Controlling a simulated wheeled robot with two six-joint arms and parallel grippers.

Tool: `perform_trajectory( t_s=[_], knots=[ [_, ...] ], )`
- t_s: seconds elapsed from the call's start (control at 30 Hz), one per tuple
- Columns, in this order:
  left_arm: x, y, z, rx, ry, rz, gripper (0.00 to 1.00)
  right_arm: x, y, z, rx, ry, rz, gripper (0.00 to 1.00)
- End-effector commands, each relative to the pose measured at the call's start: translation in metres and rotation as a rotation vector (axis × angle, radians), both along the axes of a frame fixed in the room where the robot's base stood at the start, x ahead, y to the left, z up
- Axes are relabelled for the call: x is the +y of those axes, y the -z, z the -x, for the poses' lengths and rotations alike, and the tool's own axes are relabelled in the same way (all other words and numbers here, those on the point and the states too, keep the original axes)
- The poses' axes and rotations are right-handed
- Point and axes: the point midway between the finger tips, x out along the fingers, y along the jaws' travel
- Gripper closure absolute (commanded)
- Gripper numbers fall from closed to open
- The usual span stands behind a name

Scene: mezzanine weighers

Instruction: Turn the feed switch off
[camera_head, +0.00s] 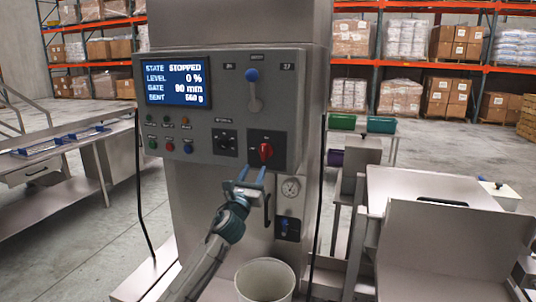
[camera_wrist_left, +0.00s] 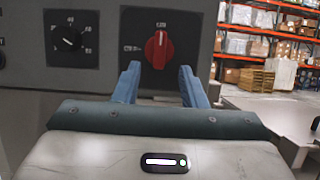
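The red rotary feed switch (camera_head: 266,152) sits on a dark plate at the lower right of the grey control panel. In the left wrist view the red knob (camera_wrist_left: 158,50) stands nearly upright, under a small label at the top of its plate. My left gripper (camera_head: 251,177) is just below and in front of the switch, its two blue fingers spread and empty. In the left wrist view the fingers (camera_wrist_left: 159,82) point at the panel on either side of the knob's lower line, apart from it. My right gripper is not in view.
The panel screen (camera_head: 178,82) reads STATE STOPPED, LEVEL 0 %. A black dial (camera_head: 225,142) is left of the switch, and a blue-knobbed lever (camera_head: 252,76) is above. A gauge (camera_head: 291,187) and a pale bucket (camera_head: 265,281) are below. Steel benches stand at both sides.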

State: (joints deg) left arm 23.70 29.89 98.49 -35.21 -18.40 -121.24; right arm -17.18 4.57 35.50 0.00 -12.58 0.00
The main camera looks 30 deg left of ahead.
Motion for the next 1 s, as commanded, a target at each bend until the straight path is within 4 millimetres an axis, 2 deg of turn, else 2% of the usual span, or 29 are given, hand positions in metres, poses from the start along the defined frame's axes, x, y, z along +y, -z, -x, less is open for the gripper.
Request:
perform_trajectory(
  t_s=[0.03, 0.2, 0.4, 0.6, 0.83, 1.0],
  knots=[
    [0.003, -0.009, -0.010, -0.001, -0.001, 0.005, 0.62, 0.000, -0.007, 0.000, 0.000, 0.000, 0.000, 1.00],
    [0.010, -0.020, -0.040, -0.001, -0.001, 0.006, 0.62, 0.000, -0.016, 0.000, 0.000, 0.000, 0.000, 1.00],
    [0.015, -0.028, -0.064, 0.000, 0.001, 0.004, 0.62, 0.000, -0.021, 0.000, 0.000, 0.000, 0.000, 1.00],
    [0.018, -0.030, -0.072, 0.001, 0.000, 0.004, 0.62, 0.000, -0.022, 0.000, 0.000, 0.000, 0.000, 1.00],
    [0.017, -0.030, -0.072, 0.001, 0.000, 0.004, 0.62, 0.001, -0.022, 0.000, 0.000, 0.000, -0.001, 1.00],
    [0.017, -0.030, -0.072, 0.001, 0.001, 0.004, 0.95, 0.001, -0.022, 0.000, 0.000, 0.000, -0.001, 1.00]
  ],
)
